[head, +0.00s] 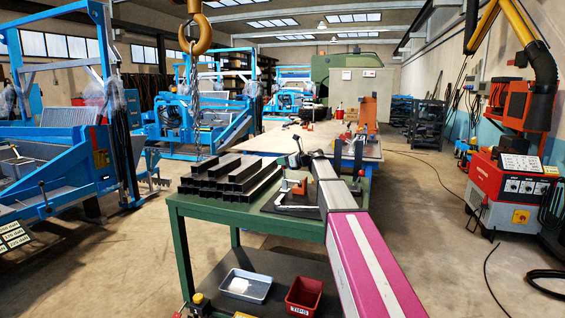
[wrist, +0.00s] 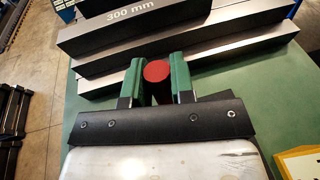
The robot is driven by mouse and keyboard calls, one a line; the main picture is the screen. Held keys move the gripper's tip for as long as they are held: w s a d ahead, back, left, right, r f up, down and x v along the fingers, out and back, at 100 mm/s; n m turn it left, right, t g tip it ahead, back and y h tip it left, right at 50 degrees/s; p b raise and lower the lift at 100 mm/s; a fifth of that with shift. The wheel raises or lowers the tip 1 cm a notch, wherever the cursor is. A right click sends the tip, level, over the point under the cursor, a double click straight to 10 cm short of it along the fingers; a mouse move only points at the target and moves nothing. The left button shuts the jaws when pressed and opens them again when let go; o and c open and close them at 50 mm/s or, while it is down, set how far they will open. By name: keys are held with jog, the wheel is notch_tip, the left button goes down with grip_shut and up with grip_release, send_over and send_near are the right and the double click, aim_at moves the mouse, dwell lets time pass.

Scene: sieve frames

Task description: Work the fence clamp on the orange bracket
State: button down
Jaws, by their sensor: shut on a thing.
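In the head view an orange bracket (head: 293,187) stands on a dark plate on the green workbench, with a pale metal clamp-like bar (head: 296,210) low in front of it. My gripper (head: 300,158) is above and behind the bracket, small and partly hidden by my arm. In the wrist view my gripper's green-padded fingers (wrist: 159,80) are shut on a round red knob (wrist: 157,71), seen end-on. The knob's stem, and how it joins the clamp, are hidden. The orange bracket cannot be made out in the wrist view.
Dark square steel bars (head: 228,179) lie stacked left of the bracket; bars marked "300 mm" (wrist: 130,17) lie just beyond my fingers. A grey tray (head: 246,286) and a red bin (head: 304,296) stand on the lower shelf. A crane hook (head: 195,30) hangs above the bench.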

jog(key=c, duration=1)
grip_release()
jog(key=shift+d, duration=0.1)
jog(key=shift+o, duration=0.2)
jog(key=shift+s+d, duration=0.1)
jog(key=v, duration=1)
jog(key=shift+s+d+r, duration=0.1)
jog(key=shift+s+d, duration=0.05)
jog(key=shift+d, duration=0.1)
